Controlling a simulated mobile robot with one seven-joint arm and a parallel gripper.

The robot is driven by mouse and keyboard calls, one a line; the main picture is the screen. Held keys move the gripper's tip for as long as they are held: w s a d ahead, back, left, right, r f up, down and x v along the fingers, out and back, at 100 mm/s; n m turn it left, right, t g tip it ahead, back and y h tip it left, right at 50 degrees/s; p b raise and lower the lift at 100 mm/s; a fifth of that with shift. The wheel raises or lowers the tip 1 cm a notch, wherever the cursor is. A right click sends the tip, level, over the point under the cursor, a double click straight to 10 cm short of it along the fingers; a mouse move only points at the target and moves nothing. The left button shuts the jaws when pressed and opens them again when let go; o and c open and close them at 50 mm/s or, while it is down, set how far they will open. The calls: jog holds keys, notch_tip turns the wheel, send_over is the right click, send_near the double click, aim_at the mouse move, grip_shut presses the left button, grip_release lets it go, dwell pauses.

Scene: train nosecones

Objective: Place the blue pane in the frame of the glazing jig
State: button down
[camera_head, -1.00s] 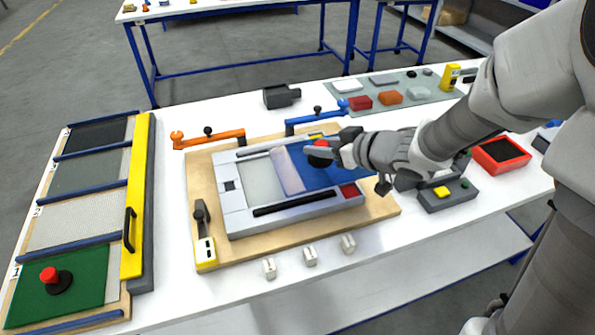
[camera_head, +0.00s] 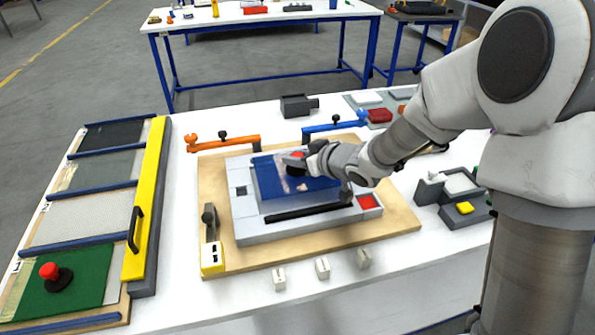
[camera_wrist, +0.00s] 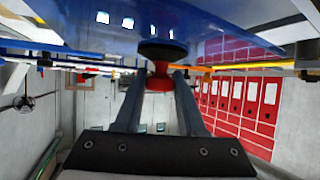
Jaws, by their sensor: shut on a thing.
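The blue pane (camera_head: 268,178) lies over the opening of the grey frame of the glazing jig (camera_head: 245,222), which is on a wooden board. I cannot tell whether the pane rests in the frame or hangs just above it. A suction cup with a red knob (camera_head: 297,157) is on the pane. My gripper (camera_head: 305,161) reaches in from the right and is shut on this knob. In the wrist view, my two fingers (camera_wrist: 158,76) close on the red knob (camera_wrist: 158,82), and the blue pane (camera_wrist: 85,25) fills the top of the picture. The pane hides the frame's opening.
An orange clamp (camera_head: 226,142) and a blue clamp (camera_head: 335,126) stand behind the frame. A yellow-based clamp (camera_head: 212,254) stands at the front left. A rack at left holds panes, including a green one (camera_head: 85,280) with a red knob. Small white blocks (camera_head: 322,267) line the front.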

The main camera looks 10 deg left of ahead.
aim_at(302, 170)
jog(key=shift+f+b, duration=0.55)
jog(key=shift+f, duration=1.1)
jog(key=shift+f, duration=0.15)
jog(key=c, duration=0.5)
grip_release()
jog(key=shift+f, duration=0.1)
